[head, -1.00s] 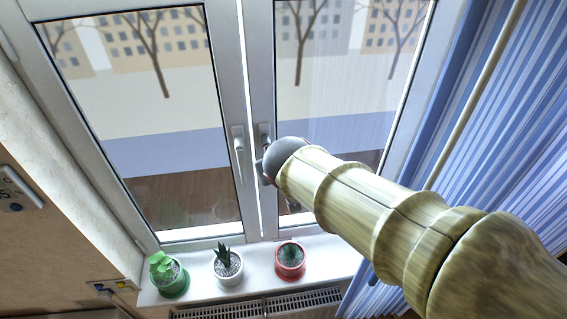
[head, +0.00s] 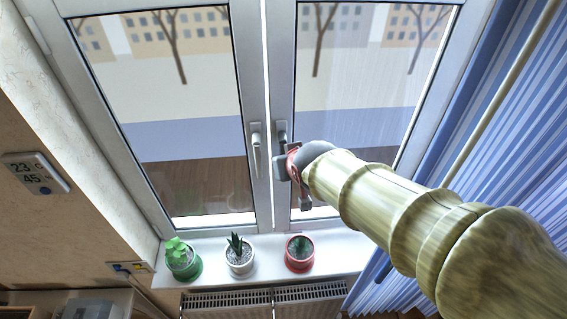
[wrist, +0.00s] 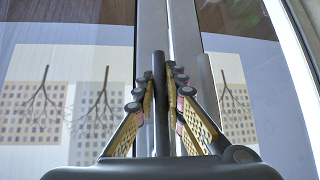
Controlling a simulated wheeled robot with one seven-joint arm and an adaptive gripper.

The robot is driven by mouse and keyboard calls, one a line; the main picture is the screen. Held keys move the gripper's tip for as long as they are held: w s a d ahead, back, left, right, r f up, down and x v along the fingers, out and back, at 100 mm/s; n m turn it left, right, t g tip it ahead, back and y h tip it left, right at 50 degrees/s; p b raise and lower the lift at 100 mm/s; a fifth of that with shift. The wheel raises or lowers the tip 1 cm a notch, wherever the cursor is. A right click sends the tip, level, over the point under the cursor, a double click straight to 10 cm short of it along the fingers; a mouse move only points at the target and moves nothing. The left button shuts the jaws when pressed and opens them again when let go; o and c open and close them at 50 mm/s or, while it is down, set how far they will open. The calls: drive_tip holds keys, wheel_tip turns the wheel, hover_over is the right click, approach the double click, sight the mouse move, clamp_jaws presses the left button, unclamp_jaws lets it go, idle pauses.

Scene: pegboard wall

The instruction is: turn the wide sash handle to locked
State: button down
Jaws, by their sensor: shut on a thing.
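The wide sash handle (head: 282,130) is a grey lever on the inner edge of the right window sash. Its base shows above my gripper, while the gripper hides most of the lever in the head view.
A second, pale handle (head: 257,148) hangs down on the left sash, close beside my gripper. A green pot (head: 184,268), a white pot (head: 240,261) and a red pot (head: 299,261) stand on the sill below. A blue curtain (head: 500,130) hangs at the right.

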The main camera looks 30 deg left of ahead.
drive_tip(key=shift+f, duration=0.2)
drive_tip(key=c, duration=1.9)
unclamp_jaws()
drive_tip(key=shift+r, duration=0.1)
drive_tip(key=shift+o, duration=0.4)
drive_tip(key=shift+r, duration=0.1)
drive_tip(key=v, duration=1.2)
